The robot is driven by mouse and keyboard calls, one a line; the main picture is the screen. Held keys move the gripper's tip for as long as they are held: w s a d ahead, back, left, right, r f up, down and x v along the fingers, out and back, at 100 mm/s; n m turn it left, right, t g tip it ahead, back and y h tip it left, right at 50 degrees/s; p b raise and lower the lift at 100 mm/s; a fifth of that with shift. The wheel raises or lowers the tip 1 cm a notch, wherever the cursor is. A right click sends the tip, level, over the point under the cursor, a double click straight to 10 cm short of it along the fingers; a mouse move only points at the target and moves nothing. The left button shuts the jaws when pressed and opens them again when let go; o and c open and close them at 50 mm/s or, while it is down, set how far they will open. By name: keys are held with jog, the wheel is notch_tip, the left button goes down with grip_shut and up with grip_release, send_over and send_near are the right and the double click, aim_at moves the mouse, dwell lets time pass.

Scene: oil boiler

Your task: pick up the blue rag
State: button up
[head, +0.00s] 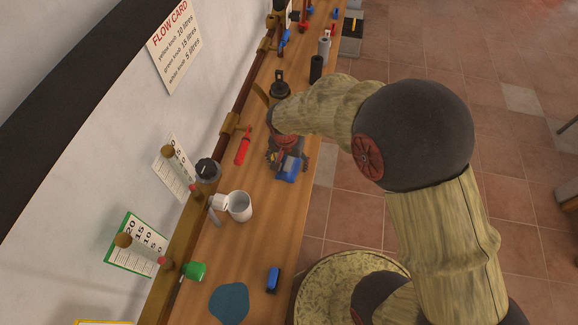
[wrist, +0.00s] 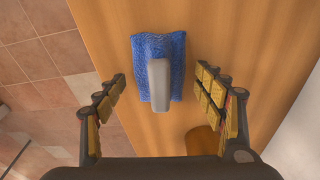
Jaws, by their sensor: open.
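A blue, rough-textured cloth-like piece (wrist: 176,48) lies on the wooden bench top, with a smooth grey rounded block (wrist: 158,82) over its middle. In the head view the blue piece (head: 288,170) shows right by my gripper (head: 287,158), partly hidden by it. In the wrist view my gripper (wrist: 161,82) is open, with one finger on each side of the grey block and blue piece, apart from both. A flat, dull-blue patch (head: 229,303) also lies on the bench at the near end; I cannot tell which of the two is the rag.
Dark cylinders (head: 316,68) stand farther back. The wall is on the left; tiled floor is on the right.

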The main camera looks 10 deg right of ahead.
jog(key=shift+c, duration=0.5)
jog(key=c, duration=1.1)
jog(key=shift+c, duration=0.2)
